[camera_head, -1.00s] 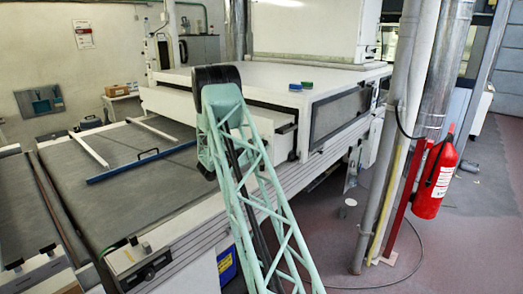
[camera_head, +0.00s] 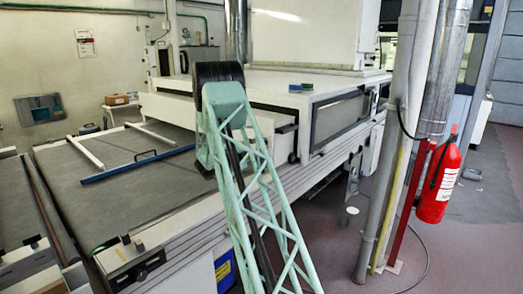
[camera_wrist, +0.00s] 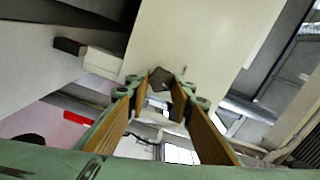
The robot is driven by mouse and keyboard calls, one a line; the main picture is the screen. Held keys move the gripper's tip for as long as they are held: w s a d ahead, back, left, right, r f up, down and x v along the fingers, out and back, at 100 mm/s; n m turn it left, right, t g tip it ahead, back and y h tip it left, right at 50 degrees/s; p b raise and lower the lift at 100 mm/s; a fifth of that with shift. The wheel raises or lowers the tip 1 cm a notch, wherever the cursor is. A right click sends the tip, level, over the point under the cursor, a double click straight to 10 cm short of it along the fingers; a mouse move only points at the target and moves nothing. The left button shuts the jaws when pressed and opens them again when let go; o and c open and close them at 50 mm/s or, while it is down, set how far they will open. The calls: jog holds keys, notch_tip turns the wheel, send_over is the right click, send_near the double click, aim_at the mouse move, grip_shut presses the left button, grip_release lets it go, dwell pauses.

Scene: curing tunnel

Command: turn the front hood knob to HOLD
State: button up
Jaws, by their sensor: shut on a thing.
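In the wrist view, my gripper (camera_wrist: 160,82) has its two fingers, with tan inner faces, closing in on a small dark brown piece (camera_wrist: 159,77) between the tips. This piece looks like the hood knob. It stands against a plain pale panel (camera_wrist: 200,40). Its pointer and any HOLD mark cannot be made out. In the head view, the white hood (camera_head: 345,88) of the tunnel stands behind my green lattice arm. My gripper and the knob do not show there; the arm hides part of the hood's front.
A grey conveyor bed (camera_head: 120,200) with a blue bar (camera_head: 135,166) lies left of my arm. A grey post (camera_head: 385,170) and a red fire extinguisher (camera_head: 438,182) stand at the right.

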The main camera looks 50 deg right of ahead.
jog(key=shift+f+m+b, duration=0.1)
jog(key=shift+m+b, duration=0.6)
jog(key=shift+m, duration=1.7)
jog(key=o, duration=0.9)
jog(key=shift+c, duration=0.2)
jog(key=shift+a, duration=0.15)
jog(key=w+a, duration=0.1)
jog(key=a, duration=1)
jog(key=shift+a, duration=0.35)
